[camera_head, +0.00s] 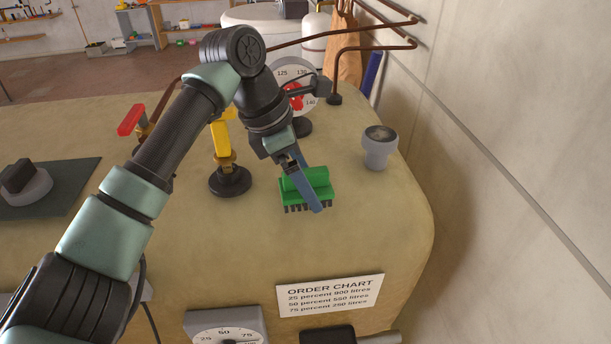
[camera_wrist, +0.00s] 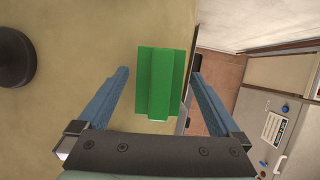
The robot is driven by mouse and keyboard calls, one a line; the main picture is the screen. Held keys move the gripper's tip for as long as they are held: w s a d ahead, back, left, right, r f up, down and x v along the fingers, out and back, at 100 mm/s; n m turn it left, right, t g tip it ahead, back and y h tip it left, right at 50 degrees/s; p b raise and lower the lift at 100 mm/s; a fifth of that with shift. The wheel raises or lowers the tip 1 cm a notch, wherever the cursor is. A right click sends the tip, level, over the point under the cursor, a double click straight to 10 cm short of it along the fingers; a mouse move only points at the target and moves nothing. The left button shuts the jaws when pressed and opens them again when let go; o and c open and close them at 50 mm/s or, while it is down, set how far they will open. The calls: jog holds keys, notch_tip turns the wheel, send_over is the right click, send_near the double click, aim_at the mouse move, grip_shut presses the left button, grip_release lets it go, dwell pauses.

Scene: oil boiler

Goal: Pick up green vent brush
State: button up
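The green vent brush (camera_head: 322,178) has a raised ridge on its block and dark bristles pointing down. It is at the right of the tan tank top. In the wrist view the brush (camera_wrist: 158,80) lies between the two blue fingers of my gripper (camera_wrist: 160,75), with a visible gap on each side. The gripper is open around the brush and not closed on it. In the head view one finger crosses in front of the brush, and the other is mostly hidden. Whether the bristles rest on the surface is hard to tell.
A yellow-handled valve (camera_head: 222,140) stands left of the brush. A grey cap (camera_head: 380,148) stands to its right, and a round dial (camera_head: 296,80) is behind. An order chart (camera_head: 330,294) lies in front. A wall (camera_head: 520,150) bounds the right side.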

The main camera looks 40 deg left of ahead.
aim_at(306, 171)
jog(key=c, duration=1.3)
jog(key=shift+c, duration=0.3)
notch_tip(306, 171, up, 10)
jog(key=b, duration=0.4)
jog(key=shift+b, duration=0.35)
